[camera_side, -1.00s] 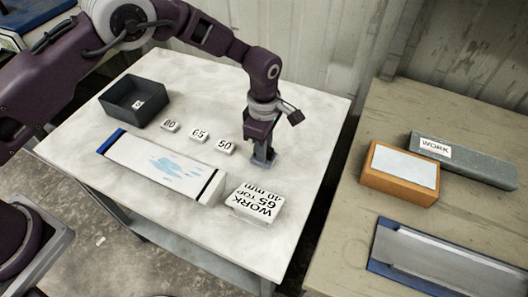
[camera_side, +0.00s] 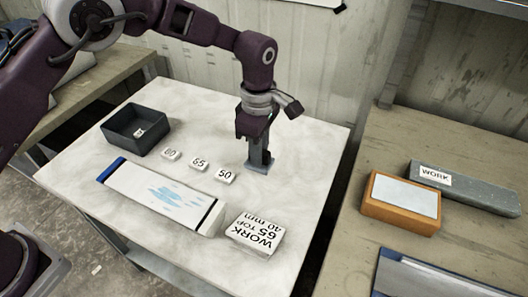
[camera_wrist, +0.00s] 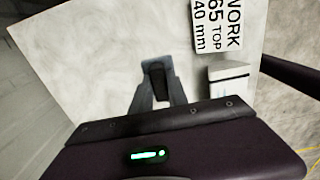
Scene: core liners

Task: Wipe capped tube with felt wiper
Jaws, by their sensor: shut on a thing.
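The capped tube (camera_side: 160,194) is a long white piece lying on the pale table, with a blue cap at its left end, a dark band near its right end and light blue smears on top. Its white end with a dark line shows in the wrist view (camera_wrist: 229,86). My gripper (camera_side: 258,150) is shut on the felt wiper, behind and right of the tube, apart from it. The wiper's flat grey foot (camera_side: 258,167) shows below the fingers and appears raised off the table. A dark part of the wiper (camera_wrist: 158,82) sits between the fingers in the wrist view.
A dark open tray (camera_side: 135,130) stands at the back left. Small blocks marked 65 (camera_side: 199,164) and 50 (camera_side: 226,176) lie between tray and gripper. A white WORK block (camera_side: 255,233) is right of the tube. A side bench (camera_side: 350,235) holds other pieces.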

